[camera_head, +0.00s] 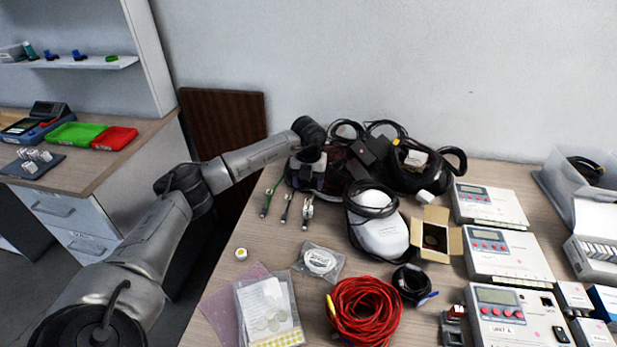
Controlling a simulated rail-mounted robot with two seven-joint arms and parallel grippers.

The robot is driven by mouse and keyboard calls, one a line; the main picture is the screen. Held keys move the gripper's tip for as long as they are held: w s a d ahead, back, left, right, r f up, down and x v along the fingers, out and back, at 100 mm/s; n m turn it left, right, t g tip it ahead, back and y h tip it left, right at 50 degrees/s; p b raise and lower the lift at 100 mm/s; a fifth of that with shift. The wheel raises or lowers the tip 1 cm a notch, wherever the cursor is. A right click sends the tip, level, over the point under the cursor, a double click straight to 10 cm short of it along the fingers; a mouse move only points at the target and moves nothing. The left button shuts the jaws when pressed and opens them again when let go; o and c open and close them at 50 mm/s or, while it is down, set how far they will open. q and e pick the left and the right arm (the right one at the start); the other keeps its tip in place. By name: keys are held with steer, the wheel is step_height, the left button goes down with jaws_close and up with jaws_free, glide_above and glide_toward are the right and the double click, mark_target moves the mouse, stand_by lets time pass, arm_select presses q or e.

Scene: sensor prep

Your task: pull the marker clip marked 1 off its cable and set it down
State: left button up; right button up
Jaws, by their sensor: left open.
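Black cable bundles (412,175) lie at the back of the table. A small white piece (416,158) sits among their loops, and another white piece (427,197) is at their front edge. I cannot read a 1 on either, so I cannot tell which, if any, is the marker clip. My left arm reaches in from the left and bends down at the wrist. My left gripper (306,182) is open at the left end of the dark bundles, well left of both white pieces. Its fingertips are small and partly lost against the dark cables. My right gripper is not in view.
A white rounded device (380,235) with a black cable and an open cardboard box (435,235) stand mid-table. Red cable (364,312), bags (268,312) and several tools (286,210) lie in front and left. Meter boxes (505,255) line the right. Bare wood shows front left.

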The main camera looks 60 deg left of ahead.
mark_target(308, 206)
arm_select(q)
step_height(308, 206, down, 10)
steer(key=b, duration=0.3)
steer(key=shift+r, duration=0.1)
steer(key=shift+f, duration=0.75)
steer(key=shift+c, duration=0.4)
steer(key=c, duration=1)
